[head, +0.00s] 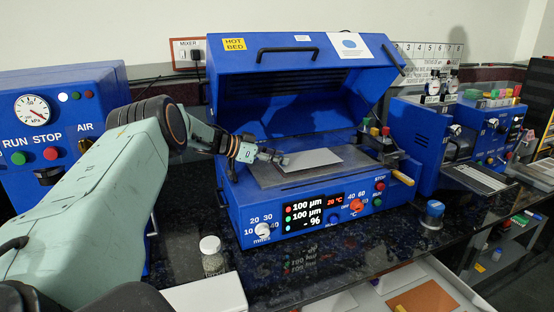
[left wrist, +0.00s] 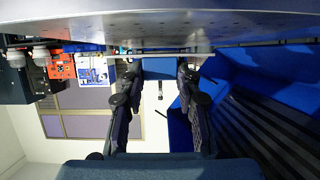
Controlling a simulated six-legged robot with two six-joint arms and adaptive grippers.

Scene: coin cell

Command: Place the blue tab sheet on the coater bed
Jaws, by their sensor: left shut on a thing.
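My left gripper (head: 277,157) reaches in from the left under the raised blue hood of the coater. It is shut on the blue tab (left wrist: 163,68) of the sheet, which shows between its fingers in the left wrist view. The sheet's pale grey face (head: 316,159) lies flat over the coater bed (head: 268,177), near its middle. Whether the sheet touches the bed all over or is slightly above it, I cannot tell. The perforated bed also fills the top of the left wrist view (left wrist: 220,30). My right gripper is not in view.
The raised hood (head: 300,62) stands over the bed. A holder with coloured knobs (head: 376,140) and a yellow handle (head: 403,178) sit at the bed's right. A white-lidded jar (head: 211,255) and a blue-capped jar (head: 432,213) stand on the dark counter in front.

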